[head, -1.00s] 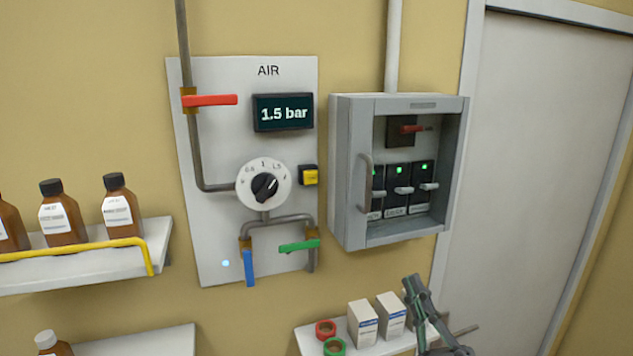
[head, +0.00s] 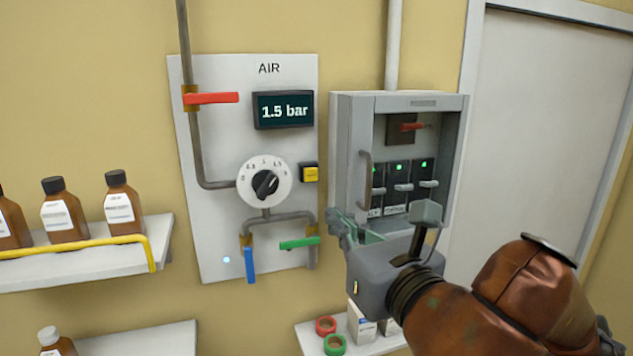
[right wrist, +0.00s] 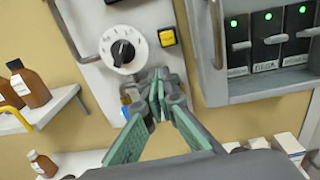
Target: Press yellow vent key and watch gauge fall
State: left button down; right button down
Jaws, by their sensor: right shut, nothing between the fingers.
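The yellow vent key (head: 311,174) sits in a dark square housing on the AIR panel, right of the round dial; it also shows in the right wrist view (right wrist: 167,38). The gauge (head: 284,111) is a dark display above it and reads 1.5 bar. My right gripper (head: 338,222) is shut and empty, below and right of the key and apart from it. In the right wrist view my right gripper (right wrist: 158,82) has its fingertips together below the key. My left gripper is not in view.
The grey breaker box (head: 345,170) with its handle juts out right of the key. The dial (head: 264,183), red lever (head: 212,98), green lever (head: 300,243) and blue lever (head: 250,265) are on the panel. Bottles stand on the left shelf (head: 110,258).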

aim_at(312, 176)
jog(key=shift+w+d+r+m+t+h, duration=0.1)
jog(key=shift+d+r+m+t+h, duration=0.25)
jog(key=shift+d+r, duration=0.3)
jog(key=shift+w, duration=0.1)
jog(key=p+x, duration=0.5)
jog(key=x, duration=0.7)
jog(key=shift+w+a+p, duration=0.15)
jog(key=shift+w+p, duration=0.1)
jog(key=shift+p, duration=0.15)
jog(key=shift+w+a+f, duration=0.1)
jog(key=shift+w+a, duration=0.05)
jog(key=shift+w, duration=0.45)
